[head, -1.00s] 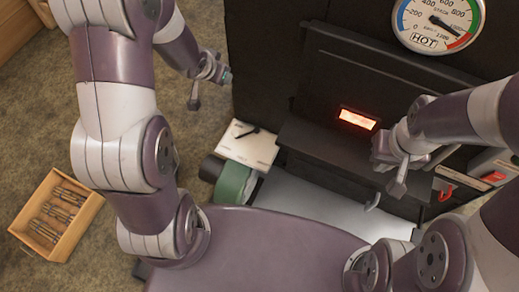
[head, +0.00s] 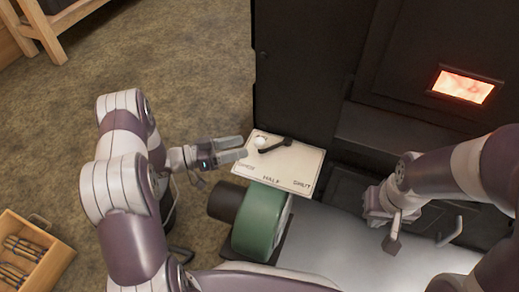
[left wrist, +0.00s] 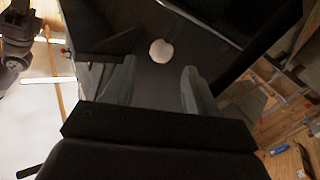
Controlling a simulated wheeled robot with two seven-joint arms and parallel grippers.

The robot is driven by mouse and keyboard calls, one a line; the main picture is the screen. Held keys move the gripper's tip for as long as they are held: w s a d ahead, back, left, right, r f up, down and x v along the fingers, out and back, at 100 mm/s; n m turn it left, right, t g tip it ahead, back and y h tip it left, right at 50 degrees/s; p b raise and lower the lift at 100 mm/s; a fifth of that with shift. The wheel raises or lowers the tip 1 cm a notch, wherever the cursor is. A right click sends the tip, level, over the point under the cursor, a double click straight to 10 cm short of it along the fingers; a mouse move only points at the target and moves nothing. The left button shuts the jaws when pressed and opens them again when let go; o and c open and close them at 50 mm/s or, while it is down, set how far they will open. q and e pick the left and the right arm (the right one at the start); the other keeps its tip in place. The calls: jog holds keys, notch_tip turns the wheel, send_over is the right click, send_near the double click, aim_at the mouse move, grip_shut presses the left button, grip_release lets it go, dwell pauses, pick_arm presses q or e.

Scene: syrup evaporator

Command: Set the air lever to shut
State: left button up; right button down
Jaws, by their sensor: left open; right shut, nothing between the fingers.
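The air lever (head: 275,146) is a black bar with a pale round knob (head: 261,142), on a white plate (head: 308,164) with HALF and SHUT marked toward the right. The bar points left, toward the plate's left-hand label, away from SHUT. My left gripper (head: 241,149) is open at the plate's left edge, its fingertips close to the knob. In the left wrist view the knob (left wrist: 162,51) shows ahead, between the two open fingers; I see no grip on it. My right gripper (head: 392,228) is shut and empty, at the right near the firebox front.
The black firebox (head: 305,75) with a glowing window (head: 464,86) stands behind the plate. A green cylinder (head: 257,222) is below the plate. A wooden crate (head: 35,255) is on the floor at lower left.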

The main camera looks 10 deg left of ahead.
aim_at(260, 142)
pick_arm(q)
jog(key=b+x, duration=0.2)
jog(key=x, duration=0.4)
jog(key=shift+w+d+f+b, duration=0.15)
jog(key=shift+d+b, duration=0.05)
jog(key=shift+b, duration=0.15)
jog(key=shift+w+d, duration=0.1)
jog(key=shift+d, duration=0.15)
pick_arm(e)
notch_tip(260, 142, down, 4)
jog(key=shift+r, duration=0.15)
pick_arm(q)
jog(key=shift+c, duration=0.3)
grip_shut()
jog(key=shift+r, duration=0.2)
pick_arm(e)
jog(key=shift+r, duration=0.1)
